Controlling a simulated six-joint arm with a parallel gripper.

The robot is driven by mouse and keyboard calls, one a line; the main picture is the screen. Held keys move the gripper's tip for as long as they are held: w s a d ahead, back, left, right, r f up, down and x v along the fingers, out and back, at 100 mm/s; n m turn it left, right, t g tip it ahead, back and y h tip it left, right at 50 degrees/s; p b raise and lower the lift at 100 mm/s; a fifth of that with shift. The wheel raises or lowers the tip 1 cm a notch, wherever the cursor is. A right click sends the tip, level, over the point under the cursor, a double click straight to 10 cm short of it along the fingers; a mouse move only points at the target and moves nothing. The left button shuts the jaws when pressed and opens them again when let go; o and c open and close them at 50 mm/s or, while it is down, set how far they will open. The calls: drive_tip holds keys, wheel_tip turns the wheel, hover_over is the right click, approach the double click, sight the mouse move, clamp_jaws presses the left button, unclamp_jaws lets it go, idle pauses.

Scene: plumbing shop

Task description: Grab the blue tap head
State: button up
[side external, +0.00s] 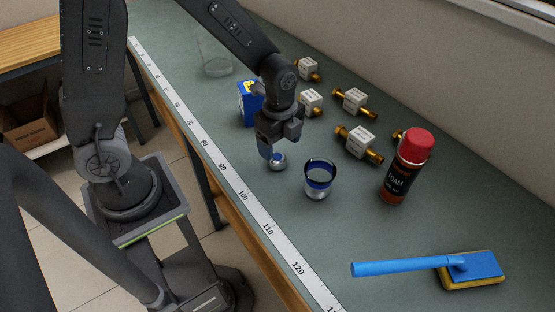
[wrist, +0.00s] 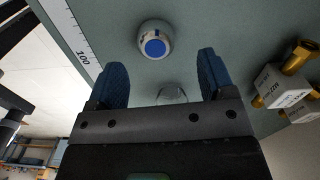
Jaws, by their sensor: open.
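The blue tap head (side external: 277,162) is a round chrome knob standing on the green bench top, just below my gripper (side external: 271,150) in the side view. In the wrist view the tap head (wrist: 155,42) shows its blue disc, ahead of and between my two blue-padded fingers. My gripper (wrist: 163,75) is open, with nothing between its pads. I see no contact with the tap head. The side view hides part of the fingers.
A small cup-like piece (side external: 319,182) with a dark rim and blue band stands close by on the right. A red-capped can (side external: 405,168), several brass-ended white valves (side external: 361,141), a blue box (side external: 249,103) and a blue-handled brush (side external: 470,268) stand around. A measuring strip (side external: 222,167) lines the edge.

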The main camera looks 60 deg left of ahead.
sight(278, 157)
drive_tip(key=f, duration=0.5)
drive_tip(key=shift+s, duration=0.25)
drive_tip(key=c, duration=1)
drive_tip(key=shift+r, duration=0.15)
